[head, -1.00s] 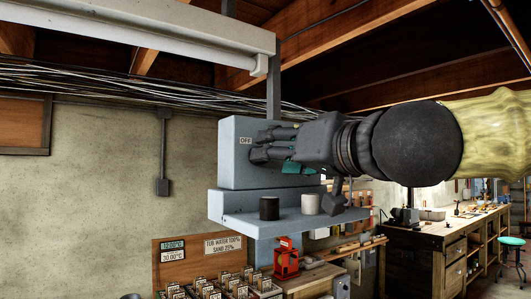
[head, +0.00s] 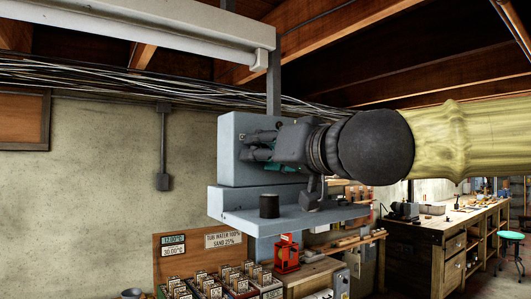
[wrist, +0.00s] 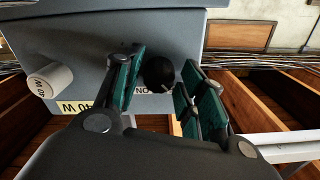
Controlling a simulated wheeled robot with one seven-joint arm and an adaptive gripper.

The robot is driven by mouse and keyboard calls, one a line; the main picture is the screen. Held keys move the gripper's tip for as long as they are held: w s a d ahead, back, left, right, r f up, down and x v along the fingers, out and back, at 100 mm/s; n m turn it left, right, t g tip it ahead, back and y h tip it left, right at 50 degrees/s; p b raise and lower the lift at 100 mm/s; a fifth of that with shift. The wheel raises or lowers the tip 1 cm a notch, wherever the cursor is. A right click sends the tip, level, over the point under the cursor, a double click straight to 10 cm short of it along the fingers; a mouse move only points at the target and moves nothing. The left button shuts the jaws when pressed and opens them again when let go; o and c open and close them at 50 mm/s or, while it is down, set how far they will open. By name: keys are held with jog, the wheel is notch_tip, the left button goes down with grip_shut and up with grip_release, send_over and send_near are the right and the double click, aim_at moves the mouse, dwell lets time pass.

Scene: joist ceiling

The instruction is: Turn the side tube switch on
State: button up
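The grey switch box (head: 236,170) hangs from a bracket in the middle of the head view. My gripper (head: 255,150) is at its front face, with its fingers pointing left, and hides the switch there. In the wrist view, which looks upside down, a round black knob (wrist: 158,73) sits between the fingers of my gripper (wrist: 160,64), with part of an "ON" label beside it. It has a small pale mark at its lower right edge. The fingers are apart, and gaps to the knob seem to show on both sides.
A ledge on the box carries a black cylinder (head: 269,206). A white cylinder (wrist: 48,80) marked "40 W" shows in the wrist view. A long beam (head: 150,32) and cables (head: 90,77) run above. Small boxes (head: 225,283) and a workbench (head: 440,235) stand lower down.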

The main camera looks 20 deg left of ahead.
jog(key=c, duration=0.5)
jog(key=shift+c, duration=0.2)
jog(key=shift+m, duration=0.4)
jog(key=m+b, duration=0.1)
jog(key=m, duration=0.4)
jog(key=shift+f+m+b, duration=0.1)
jog(key=shift+m+b, duration=0.3)
jog(key=m+b, duration=0.2)
jog(key=m, duration=0.7)
jog(key=shift+b, duration=0.35)
jog(key=shift+m, duration=0.3)
